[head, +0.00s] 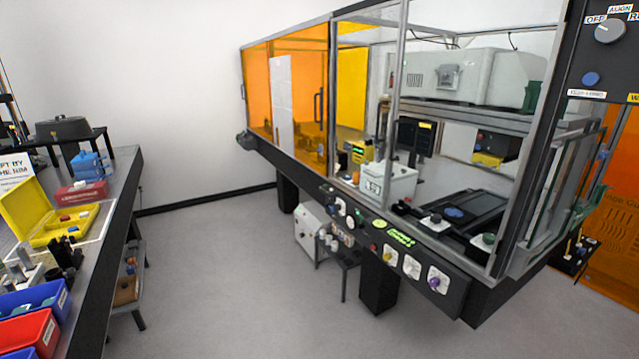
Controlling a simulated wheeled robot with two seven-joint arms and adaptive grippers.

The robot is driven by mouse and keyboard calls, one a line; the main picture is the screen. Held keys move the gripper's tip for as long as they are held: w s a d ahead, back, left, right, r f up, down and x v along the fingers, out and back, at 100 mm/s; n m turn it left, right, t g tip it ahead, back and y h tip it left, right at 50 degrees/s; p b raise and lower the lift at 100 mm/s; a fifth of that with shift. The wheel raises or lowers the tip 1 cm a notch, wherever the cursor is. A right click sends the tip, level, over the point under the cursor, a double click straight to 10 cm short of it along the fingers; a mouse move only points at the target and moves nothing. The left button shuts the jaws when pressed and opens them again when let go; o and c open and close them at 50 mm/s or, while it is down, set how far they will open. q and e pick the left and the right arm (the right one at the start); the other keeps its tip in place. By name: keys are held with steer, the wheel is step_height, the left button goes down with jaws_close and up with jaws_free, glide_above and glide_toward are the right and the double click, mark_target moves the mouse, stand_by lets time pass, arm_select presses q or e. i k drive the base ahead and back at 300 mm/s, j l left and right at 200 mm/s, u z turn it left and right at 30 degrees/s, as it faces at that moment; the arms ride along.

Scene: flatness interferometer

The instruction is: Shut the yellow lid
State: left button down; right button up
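A yellow case stands open on the dark bench at the left of the head view. Its yellow lid (25,208) is raised and leans back to the left. Its yellow base (65,225) lies flat on a pale surface, with small red and blue items in or on it. Neither of my grippers shows in this view.
The bench (128,185) also holds a blue bin (35,302), a red bin (30,335), a red box (82,192) and dark cylinders (66,258). A large glazed enclosure (395,110) with orange panels stands to the right. Grey floor (220,280) lies open between them.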

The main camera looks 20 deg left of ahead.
mark_target(24, 208)
steer(key=i+j+u, duration=0.1)
steer(key=i+u, duration=0.75)
steer(key=i+l+u, duration=0.1)
steer(key=i+u, duration=0.35)
steer(key=i, duration=0.15)
steer(key=i+l+u, duration=0.9)
steer(key=i, duration=0.15)
